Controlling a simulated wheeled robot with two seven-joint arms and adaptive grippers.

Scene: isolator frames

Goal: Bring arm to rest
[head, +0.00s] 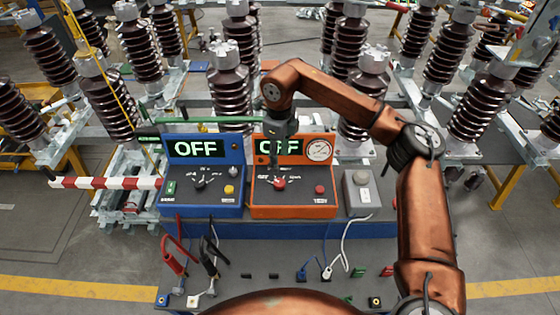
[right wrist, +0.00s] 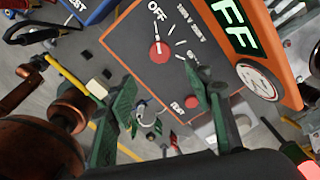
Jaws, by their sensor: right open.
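My right arm (head: 425,205) is copper-coloured, rises at the right and bends over toward the orange control box (head: 318,198). Its gripper (head: 276,160) hangs in front of that box's display, just above the red selector knob (head: 280,184). In the right wrist view the two green fingers (right wrist: 160,98) are spread apart with nothing between them. The red knob (right wrist: 158,50) shows beyond the fingertips, its pointer near OFF; contact is not visible. The orange box's display (head: 265,147) reads OFF, partly hidden by the gripper. My left gripper is not in view.
A blue control box (head: 233,199), also reading OFF, stands directly left of the orange one. A grey box (head: 361,193) is at its right. Cables and clamps (head: 172,262) lie in front. Brown insulators (head: 230,92) stand behind. A red-and-white barrier (head: 105,183) is at the left.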

